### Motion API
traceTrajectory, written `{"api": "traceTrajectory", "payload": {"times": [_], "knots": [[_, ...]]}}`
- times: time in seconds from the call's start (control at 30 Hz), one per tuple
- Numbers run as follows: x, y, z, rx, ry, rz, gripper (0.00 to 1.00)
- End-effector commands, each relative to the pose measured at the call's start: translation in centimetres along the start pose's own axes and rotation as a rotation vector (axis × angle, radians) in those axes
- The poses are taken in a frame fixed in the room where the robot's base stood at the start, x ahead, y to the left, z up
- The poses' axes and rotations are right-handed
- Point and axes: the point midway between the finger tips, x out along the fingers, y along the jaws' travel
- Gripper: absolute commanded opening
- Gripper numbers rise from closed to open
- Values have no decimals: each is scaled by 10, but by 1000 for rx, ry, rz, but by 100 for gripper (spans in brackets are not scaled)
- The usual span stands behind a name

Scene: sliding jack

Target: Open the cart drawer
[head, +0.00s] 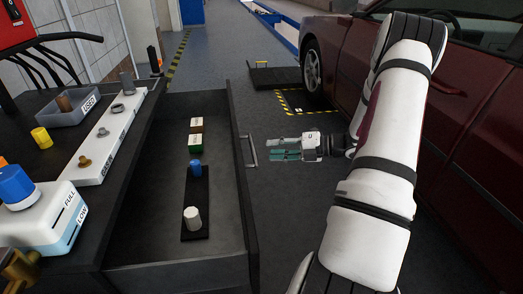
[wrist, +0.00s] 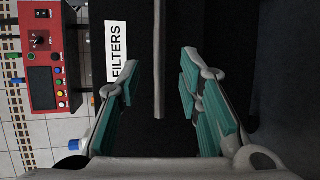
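The dark cart drawer (head: 247,190) stands pulled out in the head view, its inside open to view. Its grey bar handle (head: 250,151) is on the outer face of the drawer front. My gripper (head: 272,149) is just right of the handle, pointing at it, with a small gap. In the wrist view, my gripper (wrist: 157,88) is open, teal pads apart. The handle bar (wrist: 159,60) lines up between the two fingers and touches neither. A white FILTERS label (wrist: 117,52) shows on the drawer front.
The cart top (head: 130,150) carries small parts.

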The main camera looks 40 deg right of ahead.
Motion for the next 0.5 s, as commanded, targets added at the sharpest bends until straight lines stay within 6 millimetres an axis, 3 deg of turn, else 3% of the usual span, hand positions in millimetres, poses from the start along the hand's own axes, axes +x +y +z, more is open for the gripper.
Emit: {"api": "traceTrajectory", "payload": {"times": [0.2, 0.5], "knots": [[-32, 0, 0, -1, 0, 0, 33], [-42, 0, 0, 0, 1, 0, 33]]}}
